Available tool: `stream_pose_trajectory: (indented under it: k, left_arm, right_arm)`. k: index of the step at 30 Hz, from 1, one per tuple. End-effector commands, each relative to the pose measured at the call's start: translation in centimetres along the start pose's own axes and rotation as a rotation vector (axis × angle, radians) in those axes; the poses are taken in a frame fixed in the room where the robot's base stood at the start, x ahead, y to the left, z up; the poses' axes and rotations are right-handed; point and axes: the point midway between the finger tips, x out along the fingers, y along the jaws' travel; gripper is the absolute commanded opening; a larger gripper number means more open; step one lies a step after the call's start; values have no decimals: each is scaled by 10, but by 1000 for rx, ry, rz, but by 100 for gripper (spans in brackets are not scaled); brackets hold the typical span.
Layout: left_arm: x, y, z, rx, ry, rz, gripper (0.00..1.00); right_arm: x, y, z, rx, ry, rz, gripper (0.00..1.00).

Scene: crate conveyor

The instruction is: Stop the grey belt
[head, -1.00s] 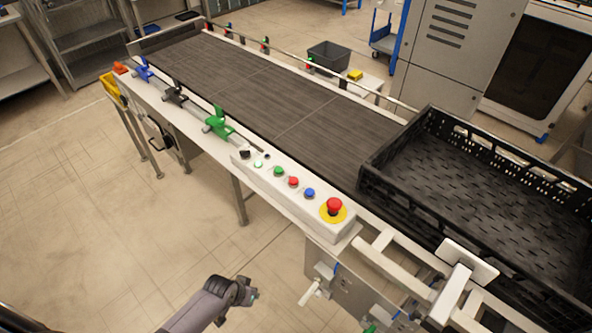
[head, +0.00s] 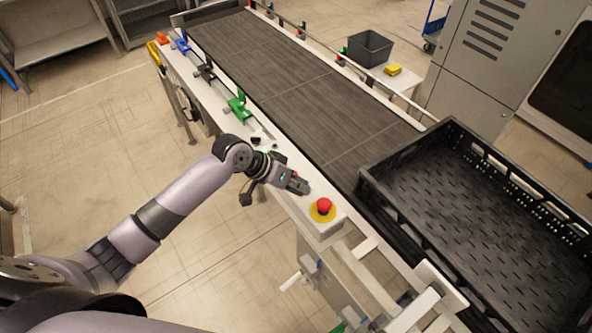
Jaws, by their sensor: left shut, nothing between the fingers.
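The grey belt (head: 290,85) runs from the upper left toward the black crate. A white control box (head: 322,222) sits on its near rail. On the box, a red mushroom button (head: 323,205) on a yellow disc stands at the near end. My left gripper (head: 301,187) is shut and empty, above the box, a little behind and left of the mushroom button. It hides most of the row of small buttons; a bit of red shows beside the fingers. I cannot tell whether the fingers touch a button. My right gripper is not in view.
A black crate (head: 437,232) stands at the belt's right end. Green (head: 238,108), black and blue clamps line the near rail beyond the control box. A grey bin (head: 369,48) and a yellow object (head: 393,69) sit on a side table behind the belt.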

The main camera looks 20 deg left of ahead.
Motion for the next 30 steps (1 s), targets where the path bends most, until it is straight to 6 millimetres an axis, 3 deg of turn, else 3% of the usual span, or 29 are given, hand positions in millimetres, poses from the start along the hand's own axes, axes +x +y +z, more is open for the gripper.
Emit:
stream_pose_trajectory:
  k: [1,3,6,10,16,30]
  left_arm:
    - [-10,-10,-22,-13,18,3,0]
    - [-22,-18,-44,-42,37,20,0]
    - [-38,-28,-70,-80,63,39,0]
    - [-51,-36,-91,-114,87,55,0]
    - [-58,-39,-100,-131,99,63,0]
    - [-50,-42,-94,-130,98,63,0]
  right_arm:
    - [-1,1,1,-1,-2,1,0]
    - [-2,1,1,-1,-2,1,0]
    - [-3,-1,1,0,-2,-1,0]
    - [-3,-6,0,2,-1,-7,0]
    - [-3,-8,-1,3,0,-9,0]
    - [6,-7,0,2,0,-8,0]
